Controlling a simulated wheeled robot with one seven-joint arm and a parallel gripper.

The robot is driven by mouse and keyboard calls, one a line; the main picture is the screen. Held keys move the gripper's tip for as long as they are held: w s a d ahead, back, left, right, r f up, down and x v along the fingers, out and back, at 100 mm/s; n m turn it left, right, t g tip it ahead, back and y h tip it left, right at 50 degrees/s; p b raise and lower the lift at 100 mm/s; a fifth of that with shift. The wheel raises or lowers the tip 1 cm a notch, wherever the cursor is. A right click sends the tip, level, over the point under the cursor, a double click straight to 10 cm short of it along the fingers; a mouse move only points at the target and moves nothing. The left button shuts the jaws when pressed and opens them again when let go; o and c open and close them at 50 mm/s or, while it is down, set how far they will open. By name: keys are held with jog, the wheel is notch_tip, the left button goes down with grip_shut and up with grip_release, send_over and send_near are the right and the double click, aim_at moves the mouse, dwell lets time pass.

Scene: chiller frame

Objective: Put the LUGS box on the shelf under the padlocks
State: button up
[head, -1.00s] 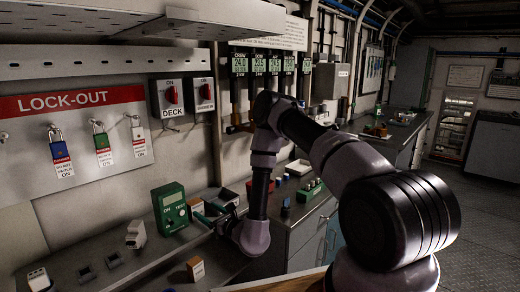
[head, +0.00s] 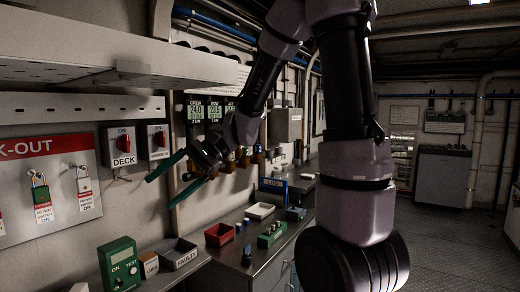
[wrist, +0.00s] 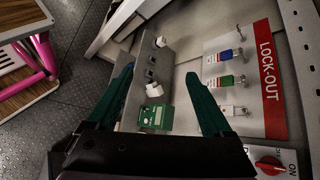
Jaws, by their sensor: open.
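Padlocks hang on the LOCK-OUT board: a green one (head: 40,192) and a white-and-red one (head: 83,184); a blue one (wrist: 224,55) also shows in the wrist view. The grey shelf under them (wrist: 168,52) carries small fittings. My gripper (head: 159,194) is open and empty, raised in front of the wall, above the tester. It also shows in the wrist view (wrist: 160,72).
The green tester (head: 120,263) and the FAULTY tray (head: 184,262) stand near the box. A red bin (head: 219,235) and a white tray (head: 260,211) are farther along. An overhead shelf (head: 110,72) juts out above. A pink-legged table (wrist: 45,55) shows in the wrist view.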

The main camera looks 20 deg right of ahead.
jog(key=s+d+r+t+h, duration=0.2)
jog(key=d+t+h, duration=0.1)
jog(key=d, duration=0.3)
jog(key=s+d+r+n+t+h, duration=0.1)
jog(key=s+d+r+t+h, duration=0.1)
jog(key=d, duration=0.5)
jog(key=s+d+r+n+t+h, duration=0.1)
jog(key=s+d+r+t+h, duration=0.1)
jog(key=d+r+t+h, duration=0.2)
jog(key=d, duration=0.3)
